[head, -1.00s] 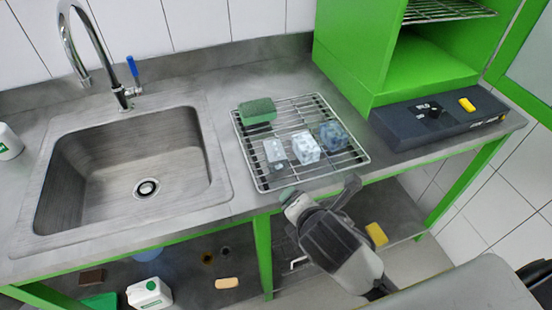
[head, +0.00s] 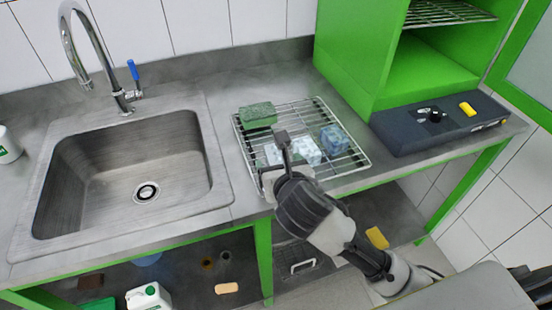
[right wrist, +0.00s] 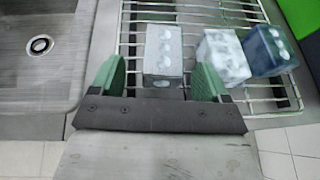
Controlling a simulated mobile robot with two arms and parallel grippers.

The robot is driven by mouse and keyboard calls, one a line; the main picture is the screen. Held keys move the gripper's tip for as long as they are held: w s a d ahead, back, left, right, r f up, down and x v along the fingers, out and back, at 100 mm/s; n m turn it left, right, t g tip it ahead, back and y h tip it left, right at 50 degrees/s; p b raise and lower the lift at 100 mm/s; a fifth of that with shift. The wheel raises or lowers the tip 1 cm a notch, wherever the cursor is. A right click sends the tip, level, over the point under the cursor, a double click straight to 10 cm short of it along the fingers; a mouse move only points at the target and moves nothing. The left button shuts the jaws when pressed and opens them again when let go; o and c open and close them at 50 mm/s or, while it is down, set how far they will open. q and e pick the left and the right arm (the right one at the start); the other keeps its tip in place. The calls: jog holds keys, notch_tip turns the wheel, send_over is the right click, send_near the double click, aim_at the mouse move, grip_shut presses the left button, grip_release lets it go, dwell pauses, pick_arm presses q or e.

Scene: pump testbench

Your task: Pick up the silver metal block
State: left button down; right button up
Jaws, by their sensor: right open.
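The silver metal block (right wrist: 163,50) lies on the wire rack, the leftmost of three blocks in the right wrist view. In the head view only part of the silver block (head: 272,153) shows beside my right gripper (head: 277,161). In the right wrist view the gripper's green-padded fingers (right wrist: 160,76) are open, one on each side of the block's near end, with gaps showing. Nothing is held. I cannot tell how far the fingertips are above the rack. My left gripper is not in view.
A white block (head: 307,150) and a dark blue block (head: 334,138) lie close to the right on the wire rack (head: 356,166). The sink (head: 140,165) is left; a dark control box (head: 440,122) is right.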

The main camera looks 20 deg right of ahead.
aim_at(278, 159)
jog(key=x, duration=0.4)
jog(key=shift+w+d, duration=0.15)
jog(key=shift+w, duration=0.15)
jog(key=shift+r, duration=0.1)
jog(key=shift+c, duration=0.2)
jog(key=c, duration=1.1)
jog(key=shift+c, duration=0.2)
jog(key=shift+r, duration=0.15)
